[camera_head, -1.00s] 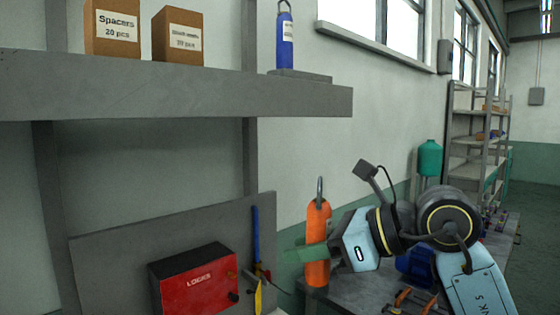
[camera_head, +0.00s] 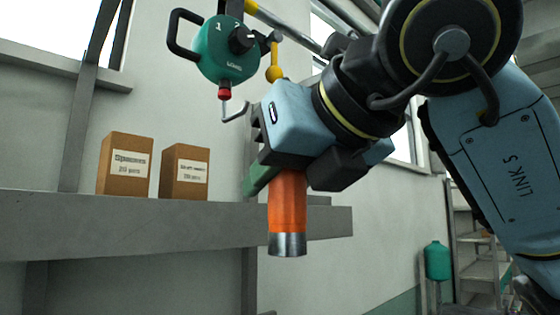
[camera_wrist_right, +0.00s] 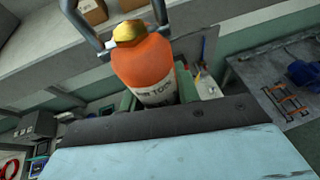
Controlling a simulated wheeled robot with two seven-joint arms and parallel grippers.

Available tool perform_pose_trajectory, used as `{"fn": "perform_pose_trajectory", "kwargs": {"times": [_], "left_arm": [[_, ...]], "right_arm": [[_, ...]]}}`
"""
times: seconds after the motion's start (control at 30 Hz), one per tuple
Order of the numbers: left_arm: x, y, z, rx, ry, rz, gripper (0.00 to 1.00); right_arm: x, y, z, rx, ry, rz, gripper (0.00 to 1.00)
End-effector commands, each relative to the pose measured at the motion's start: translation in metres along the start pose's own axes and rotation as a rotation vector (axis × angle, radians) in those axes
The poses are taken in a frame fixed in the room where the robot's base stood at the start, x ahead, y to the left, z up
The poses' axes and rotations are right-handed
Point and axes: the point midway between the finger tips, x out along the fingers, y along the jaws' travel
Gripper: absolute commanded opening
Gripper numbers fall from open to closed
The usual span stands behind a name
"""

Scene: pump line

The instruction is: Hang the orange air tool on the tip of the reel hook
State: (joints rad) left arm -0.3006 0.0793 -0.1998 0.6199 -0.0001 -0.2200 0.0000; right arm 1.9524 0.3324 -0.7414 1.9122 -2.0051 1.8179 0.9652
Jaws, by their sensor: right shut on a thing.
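The orange air tool (camera_head: 287,205) hangs upright in my right gripper (camera_head: 268,172), its silver end down. My right gripper is shut on it, green fingers at its sides; the gripper body hides its upper part in the head view. In the right wrist view the tool (camera_wrist_right: 146,70) shows a brass top and a grey bail. The teal reel (camera_head: 222,52) is up and left of the gripper. Its reel hook (camera_head: 236,112) hangs below a red piece, with its tip turned up to the right. The hook tip and tool look apart. My left gripper is not in view.
A grey shelf (camera_head: 150,232) with two cardboard boxes, one marked Spacers (camera_head: 125,165) and another (camera_head: 185,172), lies behind and left. A teal cylinder (camera_head: 437,262) stands far right.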

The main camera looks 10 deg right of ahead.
Motion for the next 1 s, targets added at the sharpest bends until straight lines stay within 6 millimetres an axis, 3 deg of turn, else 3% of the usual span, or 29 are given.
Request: {"fn": "perform_pose_trajectory", "kwargs": {"times": [0.27, 1.0], "left_arm": [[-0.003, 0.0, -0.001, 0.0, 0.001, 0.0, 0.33], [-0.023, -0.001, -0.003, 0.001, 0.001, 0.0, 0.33]], "right_arm": [[-0.012, 0.004, 0.011, 0.02, -0.003, -0.042, 0.0], [0.022, 0.01, 0.022, 0.019, -0.004, -0.039, 0.0]]}}
